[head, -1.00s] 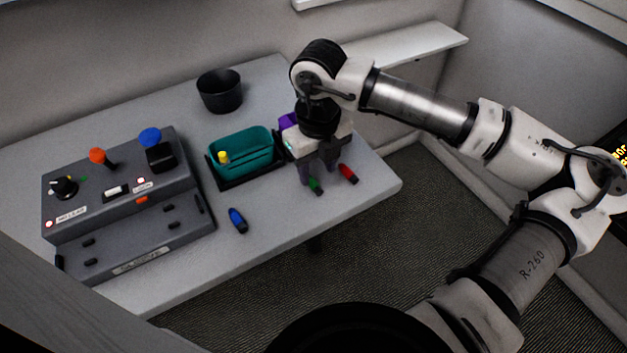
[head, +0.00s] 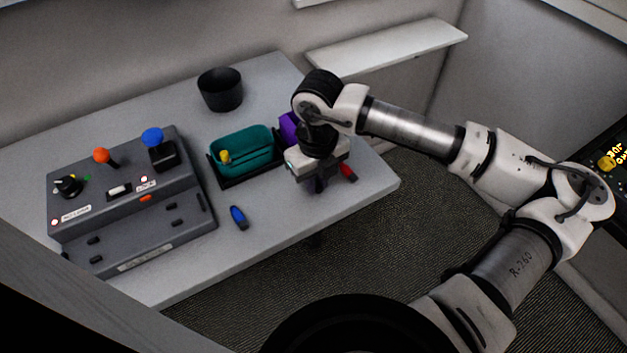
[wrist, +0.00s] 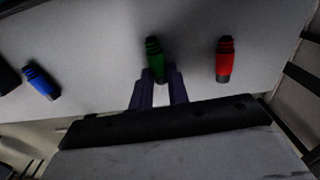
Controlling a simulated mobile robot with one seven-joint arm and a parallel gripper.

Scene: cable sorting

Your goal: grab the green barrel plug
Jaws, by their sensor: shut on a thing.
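The green barrel plug (wrist: 154,57) lies on the table in the wrist view, its far end showing beyond my fingers. My gripper (wrist: 158,78) is shut on its near part, and the fingers hide that part. In the head view my gripper (head: 318,186) is low at the table's right front, and its body hides the green plug. The red plug (wrist: 224,60) lies to the right, apart from the fingers; it also shows in the head view (head: 348,173). The blue plug (wrist: 41,81) lies farther left, also in the head view (head: 239,217).
A teal bin (head: 241,151) with a yellow-tipped item (head: 224,157) stands left of my gripper. A purple object (head: 288,127) is just behind it. A grey control box (head: 130,205) fills the table's left. A black cup (head: 220,90) stands at the back. The table's front edge is close.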

